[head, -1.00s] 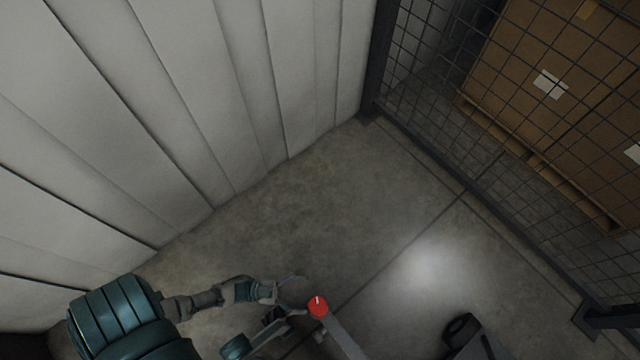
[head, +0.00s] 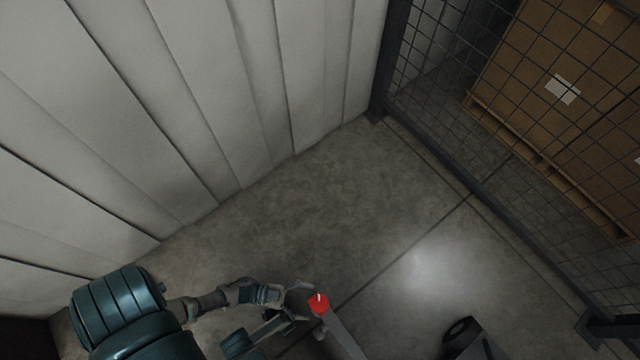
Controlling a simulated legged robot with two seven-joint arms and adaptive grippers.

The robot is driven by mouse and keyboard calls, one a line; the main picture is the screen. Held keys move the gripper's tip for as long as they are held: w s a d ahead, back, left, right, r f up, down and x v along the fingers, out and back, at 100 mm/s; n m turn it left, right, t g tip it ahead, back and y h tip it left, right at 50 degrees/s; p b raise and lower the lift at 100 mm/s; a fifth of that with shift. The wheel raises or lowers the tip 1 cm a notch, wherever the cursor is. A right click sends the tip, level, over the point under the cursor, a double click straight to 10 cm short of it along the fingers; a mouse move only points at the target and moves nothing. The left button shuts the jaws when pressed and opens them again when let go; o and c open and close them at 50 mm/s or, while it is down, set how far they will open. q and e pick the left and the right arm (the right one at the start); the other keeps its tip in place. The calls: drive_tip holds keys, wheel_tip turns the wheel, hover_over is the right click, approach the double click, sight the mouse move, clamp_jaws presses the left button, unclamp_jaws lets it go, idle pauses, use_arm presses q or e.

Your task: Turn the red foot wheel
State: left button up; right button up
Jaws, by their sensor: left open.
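The red foot wheel (head: 318,303) is a small red disc with a white mark, at the end of a grey bar (head: 344,339) at the bottom middle of the head view. My left gripper (head: 303,301) comes in from the left, just left of the wheel. It is open, with its fingers close beside the wheel. I cannot tell whether a finger touches it. My right gripper is not in view.
A padded white wall (head: 180,110) stands on the left. A dark mesh fence (head: 480,200) runs along the right, with cardboard boxes (head: 545,110) on a pallet behind it. A dark wheeled part (head: 462,331) sits at the bottom right. The concrete floor (head: 310,215) between is clear.

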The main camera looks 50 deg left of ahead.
sight(319, 303)
use_arm(q)
drive_tip(key=shift+x, duration=2)
drive_tip(key=c, duration=1.2)
